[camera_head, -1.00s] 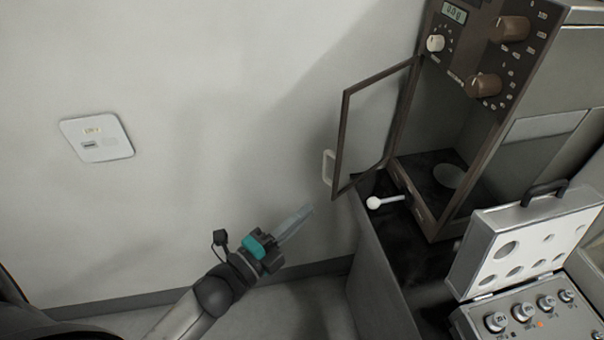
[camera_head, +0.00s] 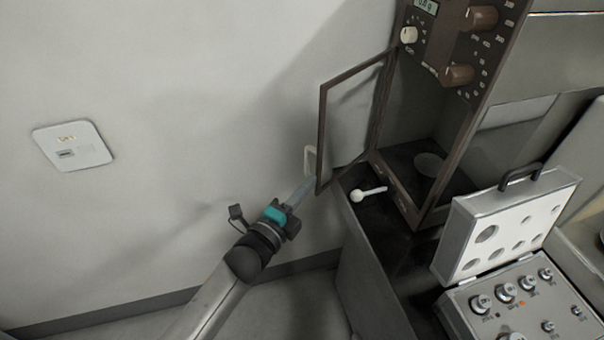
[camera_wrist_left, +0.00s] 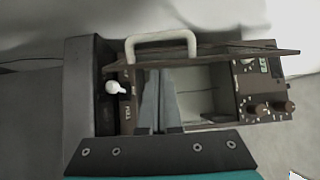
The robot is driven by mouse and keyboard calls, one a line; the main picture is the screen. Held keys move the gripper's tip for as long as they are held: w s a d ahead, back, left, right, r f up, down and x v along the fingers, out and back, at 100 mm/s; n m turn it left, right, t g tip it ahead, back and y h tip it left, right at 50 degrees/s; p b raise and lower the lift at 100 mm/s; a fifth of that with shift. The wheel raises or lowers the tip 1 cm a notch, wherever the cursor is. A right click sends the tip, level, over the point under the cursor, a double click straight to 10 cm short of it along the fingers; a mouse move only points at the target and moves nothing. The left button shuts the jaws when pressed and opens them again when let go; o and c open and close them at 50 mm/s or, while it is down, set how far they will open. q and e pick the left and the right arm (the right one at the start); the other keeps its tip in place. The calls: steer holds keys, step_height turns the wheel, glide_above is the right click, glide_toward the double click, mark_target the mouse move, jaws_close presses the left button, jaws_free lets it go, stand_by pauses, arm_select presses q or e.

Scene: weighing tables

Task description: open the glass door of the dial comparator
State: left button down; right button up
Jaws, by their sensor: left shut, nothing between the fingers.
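The dial comparator (camera_head: 467,105) stands on a dark table at the right, its knobs facing the room. Its brown-framed glass door (camera_head: 322,128) is swung open to the left, well clear of the chamber. The white door handle (camera_head: 309,162) sits on the door's outer side; it also shows in the left wrist view (camera_wrist_left: 161,37). My left gripper (camera_head: 309,183) is shut and empty, its fingertips close to the handle and the door's lower corner. Whether they touch is unclear. The fingers show in the left wrist view (camera_wrist_left: 160,100) below the handle. My right gripper is out of view.
A white-knobbed lever (camera_head: 368,194) sticks out at the comparator's base. An open weight case (camera_head: 497,225) with several weights stands on the table (camera_head: 375,250) at the lower right. A wall plate (camera_head: 72,146) is at the left. Free floor lies below my left arm.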

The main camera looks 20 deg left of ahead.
arm_select(q)
steer(key=w+a, duration=0.2)
steer(key=w, duration=0.1)
steer(key=shift+w, duration=0.1)
stand_by(0.3)
steer(key=w+a, duration=0.1)
steer(key=w+a+b, duration=0.1)
steer(key=a, duration=0.1)
steer(key=shift+w+a, duration=0.2)
